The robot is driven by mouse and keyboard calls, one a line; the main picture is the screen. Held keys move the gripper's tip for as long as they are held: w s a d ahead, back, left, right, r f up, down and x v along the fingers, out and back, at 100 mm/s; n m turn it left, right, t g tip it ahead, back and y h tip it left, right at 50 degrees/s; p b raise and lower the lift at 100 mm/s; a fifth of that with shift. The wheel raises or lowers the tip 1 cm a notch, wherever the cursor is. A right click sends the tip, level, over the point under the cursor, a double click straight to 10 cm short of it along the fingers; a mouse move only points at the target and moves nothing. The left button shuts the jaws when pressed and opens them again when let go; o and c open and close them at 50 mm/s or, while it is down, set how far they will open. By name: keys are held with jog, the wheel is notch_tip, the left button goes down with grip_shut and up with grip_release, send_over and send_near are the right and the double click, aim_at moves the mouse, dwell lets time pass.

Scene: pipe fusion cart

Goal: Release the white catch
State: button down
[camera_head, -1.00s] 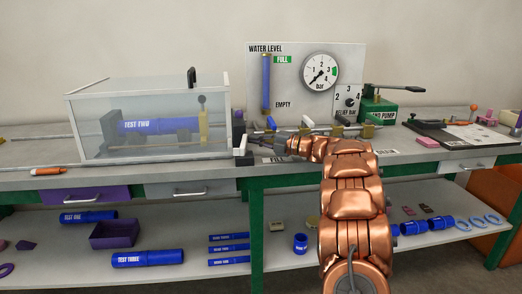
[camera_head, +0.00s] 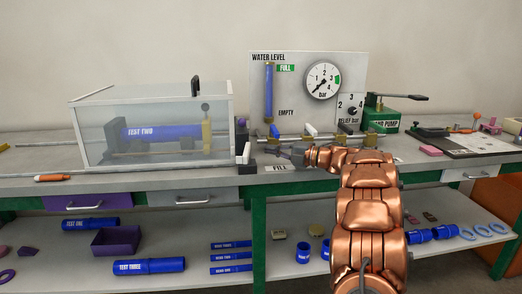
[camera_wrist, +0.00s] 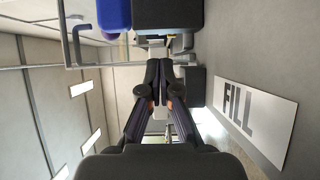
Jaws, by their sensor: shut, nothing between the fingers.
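A small white piece (camera_head: 246,153), which looks like the white catch, stands at the right end of the clear test box (camera_head: 150,168), above a black block (camera_head: 243,171). My gripper (camera_head: 291,155) is to the right of it, low over the bench and apart from it in the head view. In the wrist view my gripper (camera_wrist: 162,66) has its two dark fingers together with nothing between them. A dark block (camera_wrist: 174,14) and a blue part (camera_wrist: 114,15) lie beyond the fingertips. I cannot make out the catch clearly in the wrist view.
A FILL label (camera_head: 281,167) lies on the bench by my gripper; it also shows in the wrist view (camera_wrist: 256,118). Behind are a pipe with a white lever (camera_head: 311,130) and a blue lever (camera_head: 274,131), and the gauge panel (camera_head: 295,75). A green pump (camera_head: 382,119) stands right.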

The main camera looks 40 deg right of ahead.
jog(key=v, duration=0.7)
dwell(0.5)
